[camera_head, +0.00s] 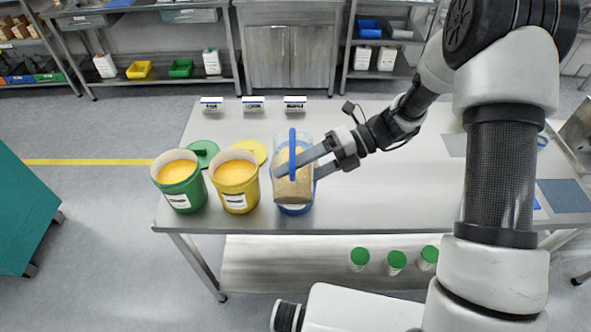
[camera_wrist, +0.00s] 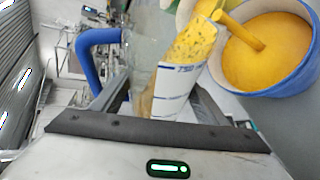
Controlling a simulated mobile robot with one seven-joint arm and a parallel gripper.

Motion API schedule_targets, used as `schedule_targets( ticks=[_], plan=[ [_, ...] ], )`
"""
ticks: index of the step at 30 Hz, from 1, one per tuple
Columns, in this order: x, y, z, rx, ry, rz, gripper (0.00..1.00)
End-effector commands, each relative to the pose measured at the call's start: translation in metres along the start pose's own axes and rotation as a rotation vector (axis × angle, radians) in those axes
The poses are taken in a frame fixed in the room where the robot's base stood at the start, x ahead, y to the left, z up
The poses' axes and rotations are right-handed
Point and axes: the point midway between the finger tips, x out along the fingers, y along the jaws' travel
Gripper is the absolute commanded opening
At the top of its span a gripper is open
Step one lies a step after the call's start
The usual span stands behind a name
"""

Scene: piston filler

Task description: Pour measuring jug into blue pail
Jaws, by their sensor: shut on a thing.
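My gripper (camera_head: 297,176) is shut on the clear measuring jug (camera_head: 305,143), which has a blue handle (camera_head: 292,150). It holds the jug above the blue pail (camera_head: 296,210), which the jug and gripper largely hide in the head view. In the wrist view the jug (camera_wrist: 176,80) is tilted, with yellow material and printed marks on its wall. A yellow stream (camera_wrist: 240,32) runs from the jug's mouth into a blue-rimmed pail (camera_wrist: 308,75). That pail holds orange-yellow material. How much is left in the jug is unclear.
A green pail (camera_head: 180,196) and a yellow pail (camera_head: 236,199), both filled with orange-yellow material, stand left of the blue pail. Green (camera_head: 203,150) and yellow lids (camera_head: 254,149) lie behind them. Three small label stands (camera_head: 253,104) line the back edge. The table's middle is clear.

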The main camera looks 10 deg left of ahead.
Motion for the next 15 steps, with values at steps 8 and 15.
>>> schedule_targets(
  ticks=[8,15],
  plan=[
    [-0.002,0.003,0.003,0.11,0.038,0.047,0.28],
    [-0.006,0.003,0.014,0.355,0.125,0.147,0.28]
  ],
)
